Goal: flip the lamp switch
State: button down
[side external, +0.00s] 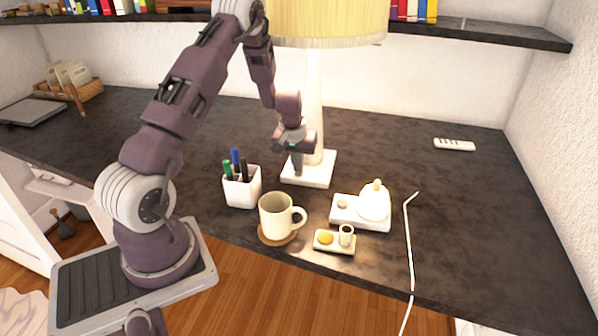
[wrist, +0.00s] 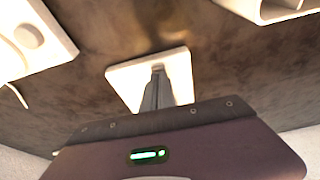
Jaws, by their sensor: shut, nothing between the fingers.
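The lamp has a pale yellow pleated shade (side external: 330,22), a white stem (side external: 315,90) and a square white base (side external: 312,179) on the dark desk. In the wrist view the base (wrist: 182,70) lies beyond my fingers. My gripper (side external: 298,172) points down at the left part of the base, in front of the stem. Its fingers are shut with nothing between them, and in the wrist view the gripper (wrist: 157,70) overlaps the base. I cannot tell whether the fingertips touch it. No switch can be made out; the fingers cover part of the base.
A white pen cup (side external: 241,190) stands left of the lamp, with a mug (side external: 276,215) on a coaster in front. A small tray (side external: 334,241) and a white stand with a rounded pot (side external: 374,203) sit nearer the front edge. The right desk is mostly clear.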

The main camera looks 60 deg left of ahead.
aim_at(298, 174)
jog(key=shift+f, duration=0.4)
jog(key=shift+r, duration=3.5)
jog(key=shift+s+r, duration=0.1)
jog(key=s+d+r+m+t+h, duration=0.1)
jog(key=s+d+r+m, duration=0.1)
jog(key=s+d+r, duration=0.6)
jog(key=s+d+r+m+t, duration=0.1)
jog(key=s+d+r+m, duration=0.25)
jog(key=d+r, duration=0.8)
jog(key=s+d+r+m, duration=0.1)
jog(key=s+d, duration=0.3)
jog(key=s, duration=0.3)
jog(key=s+d+r+m+t+h, duration=0.1)
jog(key=s+d+m, duration=0.1)
jog(key=s+d, duration=0.3)
jog(key=shift+s+d, duration=0.25)
jog(key=shift+s, duration=0.85)
jog(key=shift+r+m, duration=0.1)
jog(key=shift+m, duration=0.15)
